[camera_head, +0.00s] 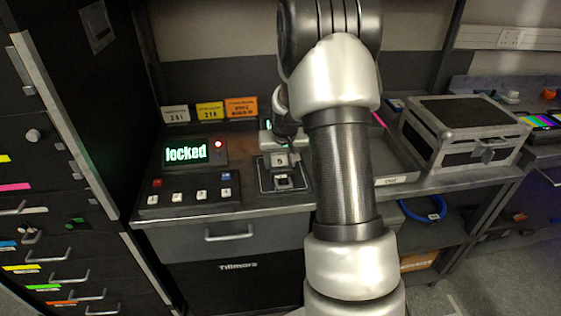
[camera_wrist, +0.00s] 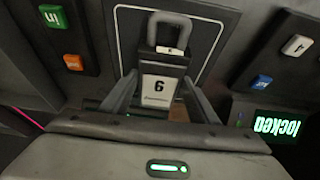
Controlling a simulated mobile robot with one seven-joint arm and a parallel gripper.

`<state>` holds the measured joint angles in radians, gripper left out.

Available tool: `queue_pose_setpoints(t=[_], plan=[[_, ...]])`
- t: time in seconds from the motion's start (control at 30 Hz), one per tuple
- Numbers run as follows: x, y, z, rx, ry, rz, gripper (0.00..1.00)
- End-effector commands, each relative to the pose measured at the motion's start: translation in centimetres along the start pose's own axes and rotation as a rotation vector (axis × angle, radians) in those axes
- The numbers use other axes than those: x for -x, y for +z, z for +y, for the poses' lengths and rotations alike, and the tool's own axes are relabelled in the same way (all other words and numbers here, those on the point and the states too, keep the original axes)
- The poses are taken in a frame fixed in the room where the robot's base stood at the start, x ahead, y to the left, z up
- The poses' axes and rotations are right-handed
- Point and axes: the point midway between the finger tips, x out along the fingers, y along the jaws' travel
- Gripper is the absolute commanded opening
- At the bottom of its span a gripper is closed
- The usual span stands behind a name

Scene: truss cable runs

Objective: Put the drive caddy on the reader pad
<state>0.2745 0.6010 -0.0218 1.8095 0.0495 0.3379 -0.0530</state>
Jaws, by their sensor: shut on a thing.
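The drive caddy (camera_wrist: 161,88) is dark with a white numbered label and a grey loop handle; in the head view it shows as a small block (camera_head: 281,160). My gripper (camera_wrist: 163,82) is shut on it, with one finger on each side of the label. The reader pad (camera_head: 266,184) is a dark square with a thin white outline on the bench; the wrist view shows its outlined surface (camera_wrist: 128,32) behind the caddy. The caddy is over the pad's area. I cannot tell whether it touches the pad. My arm hides part of the bench to the right.
A display (camera_head: 186,152) reading "locked" with a red light stands left of the pad, above a button panel (camera_head: 190,195). A shallow tray (camera_head: 393,180) and a metal-edged case (camera_head: 465,131) are to the right. A drawer cabinet (camera_head: 50,200) stands at far left.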

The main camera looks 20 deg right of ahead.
Motion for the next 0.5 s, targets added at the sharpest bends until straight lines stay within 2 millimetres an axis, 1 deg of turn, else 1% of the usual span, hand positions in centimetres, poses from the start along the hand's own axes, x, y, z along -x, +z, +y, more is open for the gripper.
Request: queue_pose_setpoints(t=[0.07, 0.1, 0.17, 0.2, 0.5], plan=[[-0.31, 0.06, -0.01, 0.0, 0.0, 0.002, 0.22], [-0.36, 0.15, -0.01, 0.0, 0.0, 0.0, 0.56], [-0.25, 0.1, -0.01, 0.0, 0.0, 0.0, 0.66], [-0.25, 0.11, -0.01, 0.0, 0.0, 0.0, 0.73], [-0.12, 0.05, -0.01, 0.0, 0.0, 0.0, 0.73]])
